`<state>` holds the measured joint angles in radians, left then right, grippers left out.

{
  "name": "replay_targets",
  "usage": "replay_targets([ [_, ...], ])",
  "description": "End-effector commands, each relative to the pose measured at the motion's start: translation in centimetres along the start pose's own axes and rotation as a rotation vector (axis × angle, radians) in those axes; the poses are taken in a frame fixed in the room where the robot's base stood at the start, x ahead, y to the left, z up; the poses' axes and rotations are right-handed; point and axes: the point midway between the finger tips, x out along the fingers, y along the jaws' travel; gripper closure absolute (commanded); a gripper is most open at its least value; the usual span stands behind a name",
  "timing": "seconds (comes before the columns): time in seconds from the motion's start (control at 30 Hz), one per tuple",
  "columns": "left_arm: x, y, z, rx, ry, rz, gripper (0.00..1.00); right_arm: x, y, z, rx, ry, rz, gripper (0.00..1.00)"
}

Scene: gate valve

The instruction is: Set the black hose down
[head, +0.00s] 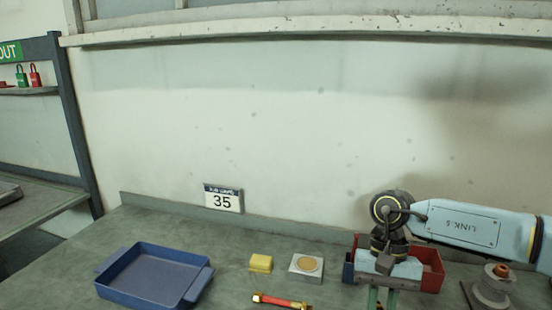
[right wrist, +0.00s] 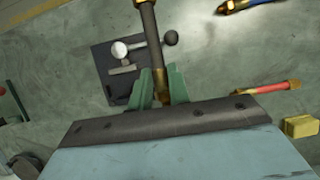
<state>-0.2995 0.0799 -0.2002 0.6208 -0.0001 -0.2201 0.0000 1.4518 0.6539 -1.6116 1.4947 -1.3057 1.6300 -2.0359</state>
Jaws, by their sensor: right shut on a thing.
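The black hose (right wrist: 149,35) shows in the right wrist view, with a brass fitting at each visible end. My right gripper (right wrist: 163,85) has green fingers shut on the hose near its lower brass end. In the head view my right gripper (head: 382,297) points down at the lower edge, in front of a red bin; the hose cannot be made out there. Whether the hose touches the bench is hard to tell. My left gripper is not in view.
A red-sleeved hose (head: 280,301), yellow block (head: 261,263), grey block with a tan disc (head: 306,267) and blue tray (head: 154,275) lie on the bench. The red bin (head: 432,272) stands behind my gripper. A dark plate with knobs (right wrist: 105,57) and a blue hose (right wrist: 245,5) lie below.

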Motion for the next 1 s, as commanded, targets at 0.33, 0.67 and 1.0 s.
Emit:
replay_targets([
  [0.33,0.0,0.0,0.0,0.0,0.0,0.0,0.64,0.0,1.5,1.3,-0.25,-0.001,0.1,1.0],
  [0.67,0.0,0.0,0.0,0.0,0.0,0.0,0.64,0.0,1.5,1.2,-0.253,0.0,0.1,1.0],
  [1.0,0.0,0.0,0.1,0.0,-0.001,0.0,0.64,0.0,1.5,1.2,-0.249,0.001,0.1,1.0],
])
